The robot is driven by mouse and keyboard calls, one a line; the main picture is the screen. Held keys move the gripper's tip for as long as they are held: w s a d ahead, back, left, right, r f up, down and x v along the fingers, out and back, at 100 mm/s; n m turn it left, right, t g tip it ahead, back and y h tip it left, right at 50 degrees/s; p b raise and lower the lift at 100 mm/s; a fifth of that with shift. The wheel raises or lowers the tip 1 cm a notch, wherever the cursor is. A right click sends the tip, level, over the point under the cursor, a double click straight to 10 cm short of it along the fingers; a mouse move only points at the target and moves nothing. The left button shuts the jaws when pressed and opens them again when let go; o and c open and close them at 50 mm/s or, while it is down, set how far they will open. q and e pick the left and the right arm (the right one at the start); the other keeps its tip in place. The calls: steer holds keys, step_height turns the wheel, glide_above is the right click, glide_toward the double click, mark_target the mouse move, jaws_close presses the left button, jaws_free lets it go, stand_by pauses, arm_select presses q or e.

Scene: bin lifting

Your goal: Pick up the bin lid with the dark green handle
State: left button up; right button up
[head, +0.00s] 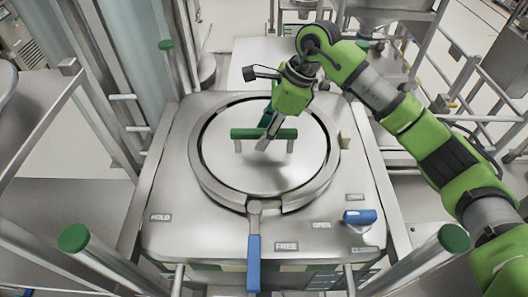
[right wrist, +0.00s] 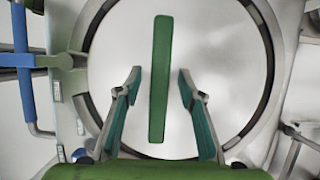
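The round metal bin lid (head: 235,170) lies flat in the ring on top of the steel unit. Its dark green bar handle (head: 248,134) stands on two short posts at the lid's middle. My right gripper (head: 266,133) is open above the handle, coming down from the upper right. In the right wrist view, the handle (right wrist: 160,60) runs lengthwise between the two open fingers (right wrist: 160,75), with a gap on both sides. I cannot tell whether the fingertips reach down to the handle's height. The lid (right wrist: 215,60) fills the background there. My left gripper is not in view.
A clamp lever with a blue grip (head: 253,262) sticks out at the ring's front. A blue knob (head: 360,216) sits at the front right of the steel top (head: 180,225). Green-capped posts (head: 74,238) and metal rails flank the unit.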

steer(key=shift+f, duration=0.15)
stand_by(0.5)
jaws_close()
steer(key=shift+w+a+r, duration=0.1)
steer(key=shift+w+r, duration=0.05)
steer(key=shift+r, duration=0.1)
